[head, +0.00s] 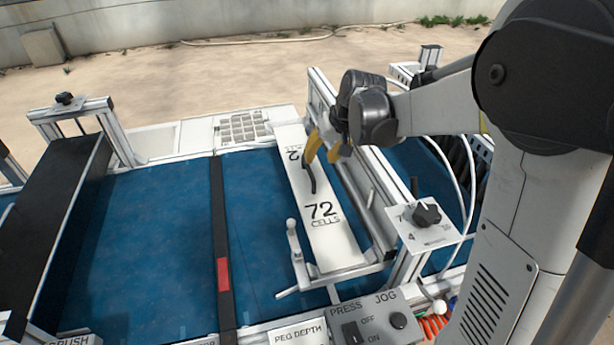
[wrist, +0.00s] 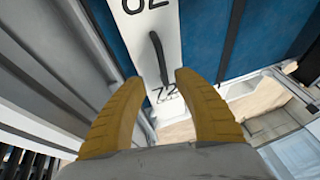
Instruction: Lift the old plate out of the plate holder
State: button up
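The old plate (head: 335,250) is a long white strip marked 72 CELLS, lying across the blue belt. A thin curved black handle (head: 310,180) stands at its middle; the handle also shows in the wrist view (wrist: 159,58). The plate lies along the metal rail of the plate holder (head: 375,205). My gripper (head: 320,160) has yellow fingers and is open and empty, close to the handle's far end. In the wrist view my gripper (wrist: 160,80) has its fingertips apart, with the handle ahead between them. No contact with the handle is visible.
A white lever (head: 296,250) stands left of the plate. A knob panel (head: 427,218) is at its near right. The press and jog switch box (head: 370,325) is in front. A black strap with a red mark (head: 222,275) crosses the blue belt (head: 145,235), which is clear.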

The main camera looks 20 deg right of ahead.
aim_at(309, 168)
jog(key=b+x, duration=0.1)
jog(key=x, duration=0.3)
jog(key=shift+a+f, duration=0.1)
jog(key=shift+f, duration=0.05)
jog(key=b+x, duration=0.1)
jog(key=x, duration=0.1)
jog(key=b+x, duration=0.2)
jog(key=x, duration=0.1)
jog(key=shift+w+a, duration=0.15)
jog(key=shift+w, duration=0.25)
grip_shut()
